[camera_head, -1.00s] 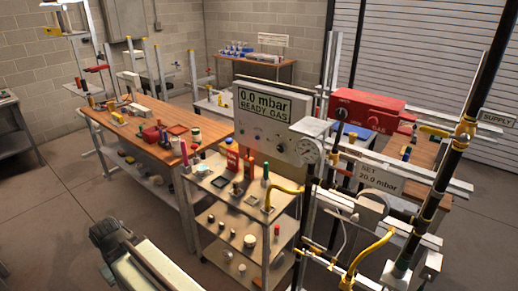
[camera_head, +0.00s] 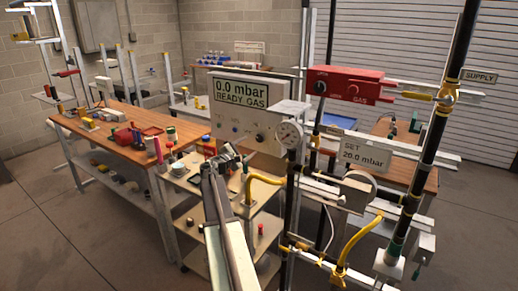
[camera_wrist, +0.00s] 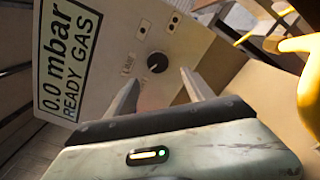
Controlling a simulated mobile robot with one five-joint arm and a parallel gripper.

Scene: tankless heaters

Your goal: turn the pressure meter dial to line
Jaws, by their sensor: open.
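The pressure meter (camera_head: 222,117) is a pale box whose display reads 0.0 mbar, READY GAS. It appears tilted in the wrist view (camera_wrist: 100,28). Its black round dial (camera_head: 260,137) is on the lower right of the front panel. In the wrist view the dial (camera_wrist: 157,62) lies ahead of and between my fingertips, not touching them. My gripper (camera_wrist: 158,80) is open and empty. In the head view my gripper (camera_head: 236,154) is in front of and below the panel.
A round gauge (camera_head: 289,134) and a black upright pipe stand right of the meter. A yellow hose (camera_head: 262,180) curves close to my gripper's right. A red gas unit (camera_head: 354,85) and a SET 20.0 mbar sign (camera_head: 366,152) are farther right. A cart with small items stands below.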

